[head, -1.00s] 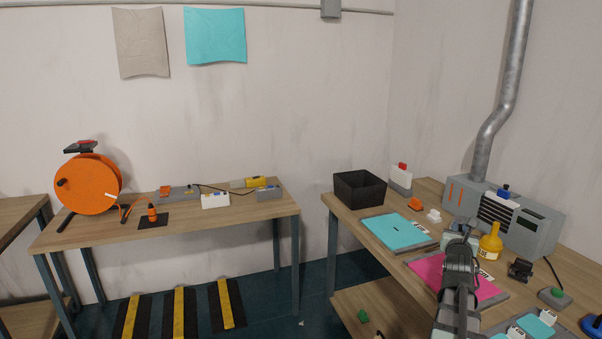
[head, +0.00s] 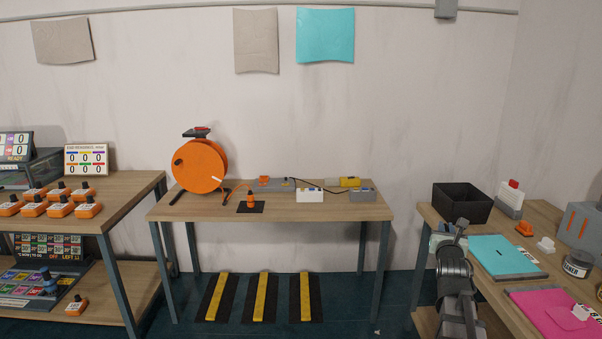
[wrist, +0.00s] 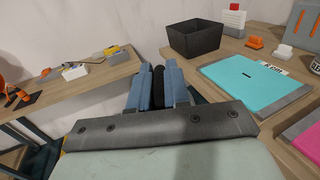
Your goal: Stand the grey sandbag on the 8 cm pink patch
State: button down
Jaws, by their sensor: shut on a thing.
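My gripper (head: 462,226) is at the left edge of the right-hand table, left of a turquoise board. In the wrist view its two blue-grey fingers (wrist: 158,82) are shut with a black strip between them. A pale grey-green body with a dark grey riveted band (wrist: 165,122) fills the bottom of that view. A pink board (head: 530,298) lies at the lower right.
The turquoise board (head: 500,262) lies between my gripper and the pink board. A black open bin (head: 462,212) stands behind. Small orange and white blocks are nearby. A floor gap separates this table from the middle table (head: 230,210) with an orange reel (head: 200,166).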

jog(key=w+a+n+y, duration=0.2)
jog(key=a+y, duration=0.1)
jog(key=a, duration=1)
jog(key=w+a+n+t+y, duration=0.1)
jog(key=w+a+n+y, duration=0.1)
jog(key=a, duration=1.2)
jog(key=shift+w+r+y, duration=0.2)
jog(key=shift+w+y, duration=0.15)
jog(key=shift+y, duration=0.15)
jog(key=shift+d, duration=0.1)
